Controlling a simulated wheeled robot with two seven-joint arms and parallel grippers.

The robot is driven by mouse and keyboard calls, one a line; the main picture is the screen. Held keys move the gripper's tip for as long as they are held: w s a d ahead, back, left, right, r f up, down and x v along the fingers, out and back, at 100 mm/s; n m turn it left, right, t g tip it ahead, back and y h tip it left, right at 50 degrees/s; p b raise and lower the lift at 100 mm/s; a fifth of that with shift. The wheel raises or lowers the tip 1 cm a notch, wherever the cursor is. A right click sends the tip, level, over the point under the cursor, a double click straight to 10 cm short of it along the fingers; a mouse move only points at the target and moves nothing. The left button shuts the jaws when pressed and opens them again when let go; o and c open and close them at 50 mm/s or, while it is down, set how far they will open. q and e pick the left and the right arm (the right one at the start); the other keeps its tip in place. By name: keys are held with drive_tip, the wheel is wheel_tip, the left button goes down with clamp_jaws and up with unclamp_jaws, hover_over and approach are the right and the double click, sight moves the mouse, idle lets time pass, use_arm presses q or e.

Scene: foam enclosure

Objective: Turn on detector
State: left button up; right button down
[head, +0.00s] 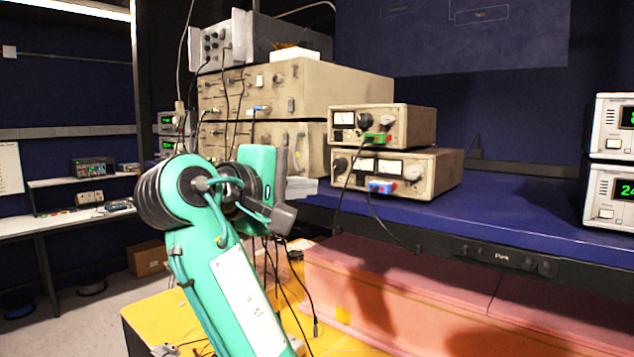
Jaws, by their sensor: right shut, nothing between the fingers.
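I cannot tell which instrument is the detector. Two beige boxes with dial meters stand stacked on the blue bench: the upper one (397,118) has a green plug on its front, and the lower one (432,168) has a blue and red plug. A larger stack of beige units with knobs and switches (318,91) stands to their left. My arm and hand hide part of the stack. My left gripper is not in view.
White units with green digits (610,197) stand at the right edge. The blue bench top (510,205) is clear between them and the meter boxes. Cables hang over the bench front. Pink foam blocks (410,300) and a yellow surface (160,318) lie below.

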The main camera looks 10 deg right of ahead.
drive_tip(key=p, duration=0.6)
approach(359, 182)
drive_tip(key=x, duration=0.5)
drive_tip(key=shift+w, duration=0.1)
drive_tip(key=shift+f+p+x, duration=0.2)
drive_tip(key=shift+p+x, duration=0.25)
drive_tip(key=shift+x, duration=0.45)
drive_tip(key=b, duration=0.2)
drive_tip(key=f+t+h+b, duration=0.1)
drive_tip(key=shift+d+h+b, duration=0.2)
drive_tip(key=shift+h+b, duration=0.1)
drive_tip(key=shift+b, duration=0.1)
drive_tip(key=shift+w+r, duration=0.1)
drive_tip(key=shift+r, duration=0.35)
